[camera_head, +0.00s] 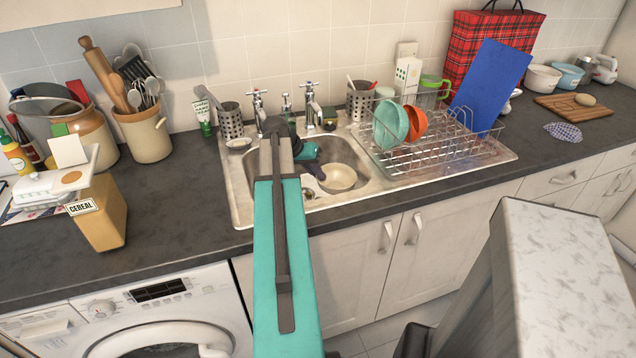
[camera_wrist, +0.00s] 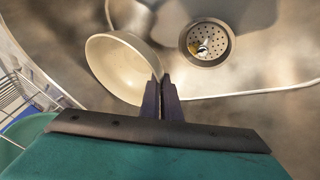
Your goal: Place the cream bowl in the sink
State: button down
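The cream bowl (camera_head: 341,178) is inside the basin of the metal sink (camera_head: 240,192), towards its right side. In the wrist view the bowl (camera_wrist: 118,66) is at the left, with its rim at my fingertips. My gripper (camera_head: 314,170) reaches down into the basin at the bowl's left side. In the wrist view my gripper (camera_wrist: 161,82) has its two dark fingers close together, with the bowl's rim pinched between them. I cannot tell whether the bowl touches the basin floor.
The drain (camera_wrist: 208,42) is right of the bowl in the wrist view. A wire dish rack (camera_head: 440,150) with a teal bowl (camera_head: 391,125), an orange bowl (camera_head: 416,122) and a blue board (camera_head: 490,80) stands right of the basin. Taps (camera_head: 310,105) stand behind it.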

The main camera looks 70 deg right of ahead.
dwell(0.3)
jog(key=shift+f+p, duration=0.3)
jog(key=shift+f, duration=1.65)
jog(key=shift+f, duration=0.1)
jog(key=c, duration=2)
grip_release()
jog(key=shift+r, duration=0.2)
jog(key=b+v, duration=0.1)
jog(key=v, duration=1)
jog(key=shift+a+r, duration=0.25)
jog(key=shift+r, duration=0.05)
jog(key=shift+w, duration=0.15)
